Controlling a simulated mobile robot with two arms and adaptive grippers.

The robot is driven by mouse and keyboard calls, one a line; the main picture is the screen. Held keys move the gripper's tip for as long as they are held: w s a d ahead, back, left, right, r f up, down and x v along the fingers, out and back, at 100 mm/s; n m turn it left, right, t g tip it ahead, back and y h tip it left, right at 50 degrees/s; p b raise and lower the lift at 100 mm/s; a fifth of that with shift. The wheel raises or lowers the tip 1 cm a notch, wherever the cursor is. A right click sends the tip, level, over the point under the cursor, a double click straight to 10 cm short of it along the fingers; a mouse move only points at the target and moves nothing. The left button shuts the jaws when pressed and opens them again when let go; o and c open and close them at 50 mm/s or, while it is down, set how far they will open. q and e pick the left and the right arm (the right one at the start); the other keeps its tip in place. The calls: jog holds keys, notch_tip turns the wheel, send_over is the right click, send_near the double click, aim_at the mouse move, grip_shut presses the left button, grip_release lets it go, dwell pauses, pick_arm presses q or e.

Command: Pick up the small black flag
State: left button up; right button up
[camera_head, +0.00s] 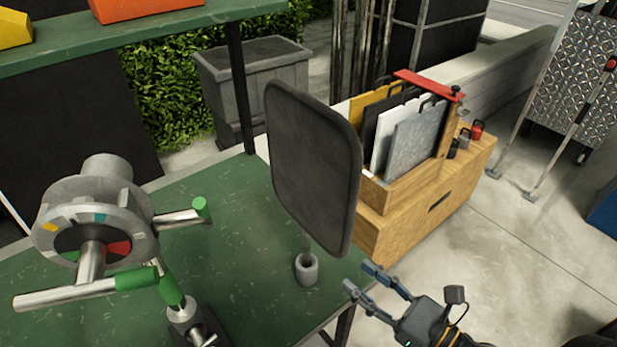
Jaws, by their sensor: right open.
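A dark grey-black flat panel with rounded corners (312,165), the likely small black flag, stands upright and slightly tilted on the green table. Its short stem goes down into a small grey round holder (307,270) near the table's right edge. My right gripper (363,277) is open and empty, coming in from the bottom right. Its fingertips are to the right of the holder and below the panel, apart from both. My left gripper is not in view.
A wooden crate (395,225) behind holds several upright panels, one of them black (385,112). A grey clamp head with green-tipped handles (95,225) stands on the left of the green table (245,215). A grey planter (262,90) stands behind.

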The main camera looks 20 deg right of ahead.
aim_at(309, 241)
jog(key=shift+n+y, duration=0.3)
jog(key=shift+n, duration=0.1)
jog(key=p+x, duration=0.4)
jog(key=x, duration=0.4)
jog(key=shift+a, duration=0.3)
jog(key=shift+w+a+r+p, duration=0.1)
jog(key=shift+w+p, duration=0.15)
jog(key=shift+p, duration=0.15)
jog(key=p+x, duration=0.2)
jog(key=x, duration=0.2)
jog(key=shift+w+a+r+p, duration=0.1)
jog(key=shift+w+r+p, duration=0.1)
jog(key=shift+p, duration=0.2)
jog(key=shift+w+a+f, duration=0.15)
jog(key=shift+w+f, duration=0.05)
grip_shut()
